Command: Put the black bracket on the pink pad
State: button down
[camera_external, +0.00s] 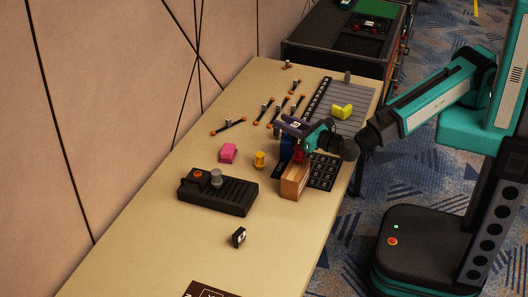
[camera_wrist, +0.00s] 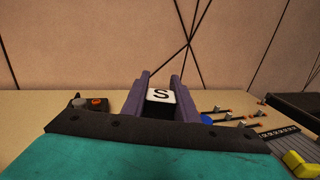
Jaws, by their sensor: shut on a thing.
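My gripper (camera_external: 286,124), with purple fingers, is shut on a dark block with a white face marked S (camera_wrist: 161,96). It holds the block above the table, over the area behind the wooden box. I cannot tell a bracket shape in it; the fingers hide its sides. A pink pad-like block (camera_external: 228,153) lies on the table, left of my gripper and apart from it. The pink piece does not show in the wrist view. Another small black block with a white face (camera_external: 239,238) lies alone near the front of the table.
A wooden box (camera_external: 294,182), a blue piece (camera_external: 286,151) and a red piece (camera_external: 299,156) stand below my gripper. A yellow peg (camera_external: 260,160) and a black console (camera_external: 218,193) are near the pink piece. A yellow bracket-like piece (camera_external: 342,112) lies on a grey ribbed board (camera_external: 352,93).

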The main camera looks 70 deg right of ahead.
jog(key=w+d+r+m+g+h+b, duration=0.1)
jog(key=w+d+m+g+h+b, duration=0.2)
jog(key=d, duration=1.3)
jog(key=d+r+m+g+h+b, duration=0.1)
jog(key=d+m+g+h, duration=0.4)
jog(key=d, duration=1.1)
jog(key=w+a+f+n+t+y+b, duration=0.3)
jog(key=w+a+n+t+y+b, duration=0.1)
jog(key=w+a, duration=0.9)
jog(key=w+a+f+n+t+y+b, duration=0.3)
jog(key=w+a+n+y+b, duration=0.3)
jog(key=w+a+y, duration=0.3)
jog(key=w+a+n+t, duration=0.1)
jog(key=w+a, duration=0.2)
jog(key=a, duration=0.1)
jog(key=shift+w+a+t, duration=0.3)
jog(key=shift+w+a, duration=0.05)
notch_tip(320, 180, down, 6)
jog(key=shift+f, duration=0.15)
